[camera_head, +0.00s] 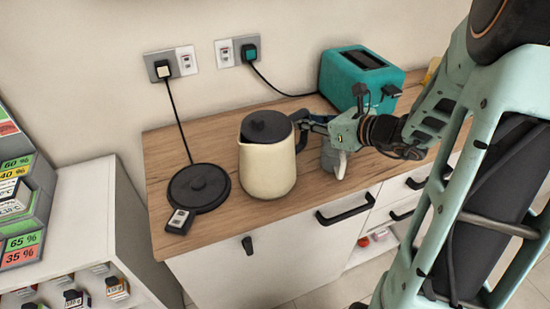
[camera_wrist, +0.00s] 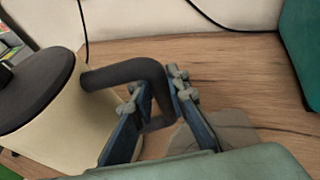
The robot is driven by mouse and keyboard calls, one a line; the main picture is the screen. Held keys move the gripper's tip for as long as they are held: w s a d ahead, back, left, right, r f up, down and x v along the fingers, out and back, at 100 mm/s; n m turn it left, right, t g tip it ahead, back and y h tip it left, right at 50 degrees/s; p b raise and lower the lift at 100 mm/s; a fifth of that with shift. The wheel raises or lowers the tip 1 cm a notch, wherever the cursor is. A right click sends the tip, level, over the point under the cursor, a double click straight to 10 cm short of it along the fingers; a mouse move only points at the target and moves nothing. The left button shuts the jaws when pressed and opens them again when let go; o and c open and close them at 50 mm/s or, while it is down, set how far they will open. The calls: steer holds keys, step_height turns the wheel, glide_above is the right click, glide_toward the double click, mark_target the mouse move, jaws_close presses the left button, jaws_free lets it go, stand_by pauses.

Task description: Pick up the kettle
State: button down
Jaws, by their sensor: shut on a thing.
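The cream kettle (camera_head: 267,168) with a dark lid stands upright at the middle of the wooden counter. Its dark handle is on its right side. I cannot tell whether its base touches the counter. In the wrist view the kettle (camera_wrist: 52,130) fills the left side, and its handle (camera_wrist: 135,70) passes between my fingers. My gripper (camera_head: 304,122) reaches in from the right and is shut on the handle. In the wrist view my gripper (camera_wrist: 160,110) has one finger on each side of the handle. Part of the handle is hidden behind the fingers.
A round black kettle base (camera_head: 199,188) with a cord lies left of the kettle, beside a small tagged device (camera_head: 179,221). A teal toaster (camera_head: 350,78) stands at the back right. A grey object (camera_head: 330,156) sits under my gripper. A white shelf (camera_head: 75,225) is at the left.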

steer(key=shift+r, duration=0.1)
stand_by(0.3)
steer(key=shift+r, duration=0.2)
steer(key=shift+w+r, duration=0.1)
steer(key=shift+r, duration=0.7)
steer(key=s+d+r+p, duration=0.3)
steer(key=s+d+r, duration=0.6)
steer(key=d+r, duration=0.1)
steer(key=shift+s+r, duration=0.3)
steer(key=shift+r, duration=0.15)
steer(key=shift+d, duration=0.1)
stand_by(1.1)
